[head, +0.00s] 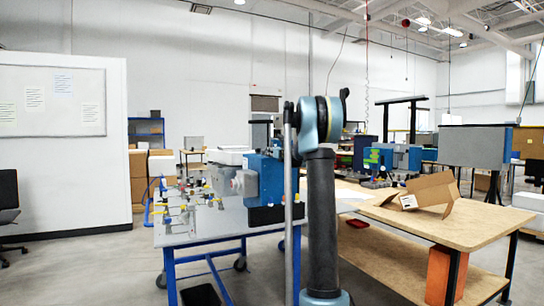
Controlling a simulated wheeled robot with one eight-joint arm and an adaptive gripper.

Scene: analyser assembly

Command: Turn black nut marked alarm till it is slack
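A blue boxed unit (270,182) stands on a grey-topped bench with blue legs (205,238), left of the middle in the head view. Several small fittings with yellow and red parts (183,212) are on the left part of that bench. I cannot make out a black nut or any marking reading alarm at this distance. My arm rises in front of the bench's right end and hides part of what is behind it. My gripper is not visible in the head view.
A wooden workbench (455,225) with an open cardboard box (422,192) stands on the right. A whiteboard wall (60,145) is on the left, with part of a black chair (8,210) at the edge. Grey floor (90,270) is open at front left.

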